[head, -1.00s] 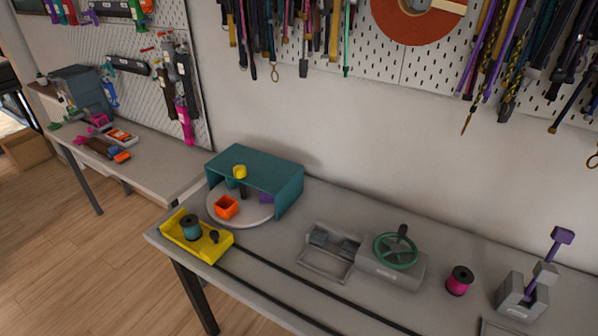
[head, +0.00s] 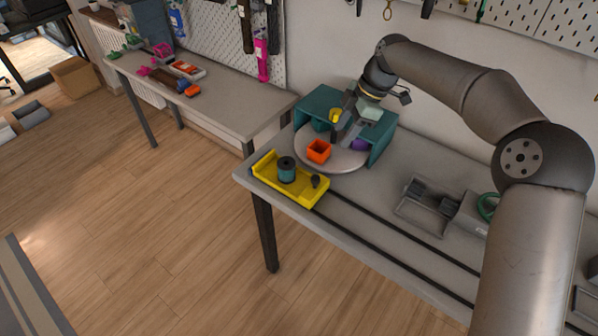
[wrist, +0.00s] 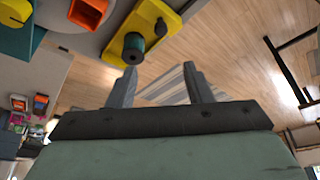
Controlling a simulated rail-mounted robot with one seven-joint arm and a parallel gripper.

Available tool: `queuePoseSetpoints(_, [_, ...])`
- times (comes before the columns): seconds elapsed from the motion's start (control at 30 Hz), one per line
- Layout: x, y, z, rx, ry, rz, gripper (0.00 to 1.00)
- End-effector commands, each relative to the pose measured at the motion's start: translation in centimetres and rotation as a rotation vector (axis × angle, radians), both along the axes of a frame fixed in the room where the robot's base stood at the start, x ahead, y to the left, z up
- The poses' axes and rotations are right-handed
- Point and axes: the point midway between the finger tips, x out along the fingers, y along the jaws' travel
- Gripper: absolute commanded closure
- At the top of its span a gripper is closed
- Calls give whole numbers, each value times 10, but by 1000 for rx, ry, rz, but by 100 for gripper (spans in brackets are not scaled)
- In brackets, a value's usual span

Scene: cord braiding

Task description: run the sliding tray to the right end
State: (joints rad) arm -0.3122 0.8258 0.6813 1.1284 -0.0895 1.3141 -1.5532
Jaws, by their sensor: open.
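The yellow sliding tray (head: 311,191) sits at the left end of two dark rails (head: 395,236) along the table's front edge. It carries a teal spool (head: 287,169) and a small black knob (head: 315,181). In the wrist view the tray (wrist: 180,8), spool (wrist: 134,44) and knob (wrist: 161,27) are at the top, beyond the fingers. My gripper (head: 346,130) is over the round turntable, behind and above the tray, apart from it. Its two fingers (wrist: 158,88) are spread with nothing between them.
A grey turntable (head: 345,163) with an orange open box (head: 319,151) stands under a teal cover (head: 383,138), behind the tray. A grey fixture (head: 428,205) stands right of it, behind the rails. My arm hides the rails' right part. A side table (head: 215,98) stands left.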

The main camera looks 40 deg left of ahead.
Motion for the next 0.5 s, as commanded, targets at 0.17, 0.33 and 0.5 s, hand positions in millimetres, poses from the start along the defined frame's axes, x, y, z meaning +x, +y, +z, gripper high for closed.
queuePoseSetpoints(0.17, [-9, 6, -25, -4, 3, 1, 54])
queuePoseSetpoints(0.33, [-20, 16, -59, -4, 4, -1, 54])
queuePoseSetpoints(0.5, [-30, 26, -94, -6, 4, -1, 54])
